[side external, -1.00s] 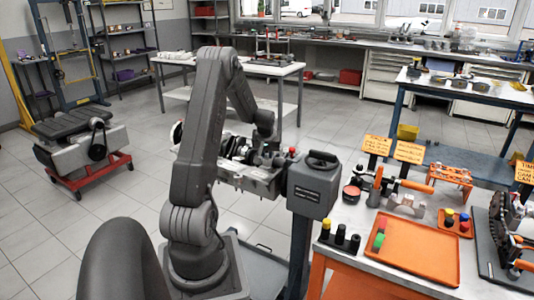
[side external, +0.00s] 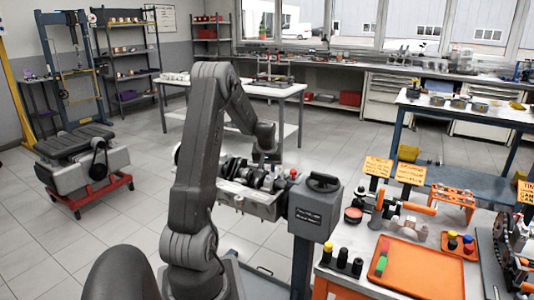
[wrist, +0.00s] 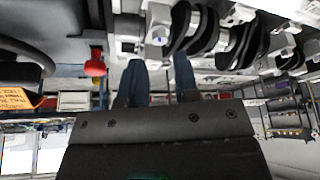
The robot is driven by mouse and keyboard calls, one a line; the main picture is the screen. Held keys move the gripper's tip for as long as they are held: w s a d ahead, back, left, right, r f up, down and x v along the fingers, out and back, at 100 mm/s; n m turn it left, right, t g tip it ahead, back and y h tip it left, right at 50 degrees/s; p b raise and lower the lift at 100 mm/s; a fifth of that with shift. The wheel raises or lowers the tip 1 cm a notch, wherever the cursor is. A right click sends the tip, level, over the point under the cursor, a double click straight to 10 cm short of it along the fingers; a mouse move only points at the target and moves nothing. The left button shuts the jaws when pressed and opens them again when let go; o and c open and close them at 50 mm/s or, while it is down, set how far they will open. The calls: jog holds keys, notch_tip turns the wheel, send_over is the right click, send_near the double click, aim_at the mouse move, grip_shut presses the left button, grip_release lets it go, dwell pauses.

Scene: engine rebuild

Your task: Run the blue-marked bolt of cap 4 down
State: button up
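The engine block (side external: 262,206) is on a stand, with the crankshaft (side external: 240,172) lying in it. In the wrist view the dark crankshaft webs (wrist: 205,30) and pale metal caps or journals show at the top. A silver bolt-like part (wrist: 158,36) shows just beyond my fingertips.
A grey stand head (side external: 316,212) with a handwheel and a red knob (side external: 293,173) stands right beside the block. The red knob also shows in the wrist view (wrist: 95,68). An orange tray (side external: 412,278) and a socket row (side external: 343,262) lie on the right bench.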

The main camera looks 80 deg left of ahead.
jog(key=v, duration=0.9)
jog(key=shift+r, duration=0.2)
jog(key=n+g+h, duration=0.1)
jog(key=n+g, duration=0.3)
jog(key=n, duration=0.8)
send_near(268, 178)
jog(key=x, duration=0.8)
jog(key=shift+w+a+f, duration=0.2)
jog(key=shift+a, duration=0.25)
jog(key=shift+c, duration=0.2)
grip_shut()
